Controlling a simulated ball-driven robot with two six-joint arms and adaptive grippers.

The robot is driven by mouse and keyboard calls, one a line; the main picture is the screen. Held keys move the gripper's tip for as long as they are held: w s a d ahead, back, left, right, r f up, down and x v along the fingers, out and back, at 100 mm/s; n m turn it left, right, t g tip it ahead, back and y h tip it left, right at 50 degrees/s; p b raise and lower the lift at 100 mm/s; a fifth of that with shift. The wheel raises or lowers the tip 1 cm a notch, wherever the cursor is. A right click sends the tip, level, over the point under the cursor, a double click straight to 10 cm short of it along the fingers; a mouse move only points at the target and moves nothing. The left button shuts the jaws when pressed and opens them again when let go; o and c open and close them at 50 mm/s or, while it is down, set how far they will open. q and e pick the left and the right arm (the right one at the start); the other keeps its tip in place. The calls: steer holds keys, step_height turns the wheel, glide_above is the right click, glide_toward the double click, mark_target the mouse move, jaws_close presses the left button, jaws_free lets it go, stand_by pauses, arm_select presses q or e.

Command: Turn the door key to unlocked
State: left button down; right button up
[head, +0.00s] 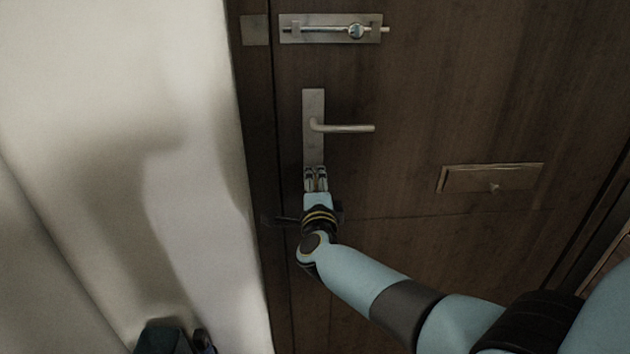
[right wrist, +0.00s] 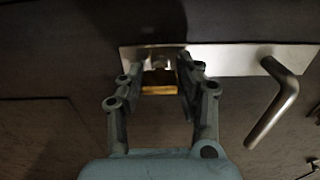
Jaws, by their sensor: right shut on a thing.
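The dark wooden door carries a tall metal lock plate (head: 313,100) with a lever handle (head: 345,128) that points right and lies about level in the head view. My right gripper (head: 316,174) is at the lower end of this plate, below the handle. In the right wrist view its two fingers (right wrist: 160,80) stand on either side of a small brass-coloured key (right wrist: 160,89) in front of the plate, and the gripper is shut on it. The key is hidden behind the fingers in the head view, and its exact turn angle is hard to tell. My left gripper is not in view.
A sliding bolt (head: 335,29) sits above the lock plate. A letter flap (head: 490,178) is on the door to the right. A pale wall (head: 120,120) fills the left side, close to the door frame. The handle (right wrist: 275,105) is close beside my right fingers.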

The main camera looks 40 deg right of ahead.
stand_by(0.4)
steer(key=o, duration=1.2)
steer(key=shift+a, duration=0.1)
steer(key=shift+c, duration=0.2)
steer(key=v, duration=1.2)
steer(key=shift+f, duration=0.1)
